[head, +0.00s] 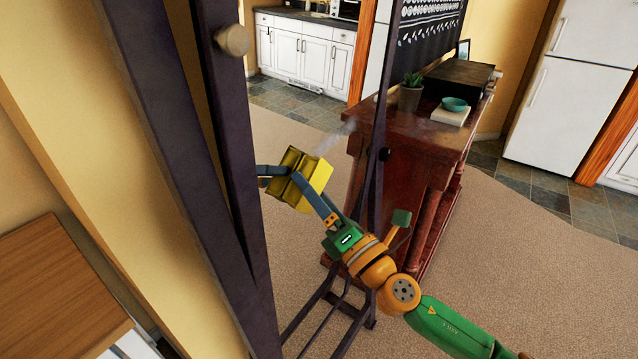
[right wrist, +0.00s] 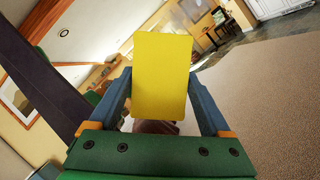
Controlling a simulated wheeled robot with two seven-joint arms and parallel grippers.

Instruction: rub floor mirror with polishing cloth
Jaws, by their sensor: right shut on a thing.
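The floor mirror (head: 233,200) stands at the left of the head view, with a dark purple frame and a round pale knob. A pale, hazy smudge (head: 335,137) shows near its right post. My right gripper (head: 305,190) is shut on the yellow polishing cloth (head: 318,175), which is held up between the mirror's dark uprights. In the right wrist view the cloth (right wrist: 160,78) is a flat yellow block between the two blue fingers. I cannot tell whether the cloth touches the glass. My left gripper is not in view.
A red-brown cabinet (head: 420,150) stands behind the mirror's right post, with a potted plant (head: 411,92) and a teal bowl (head: 454,104) on top. A wooden surface (head: 55,290) is at lower left. Open carpet (head: 540,270) lies to the right.

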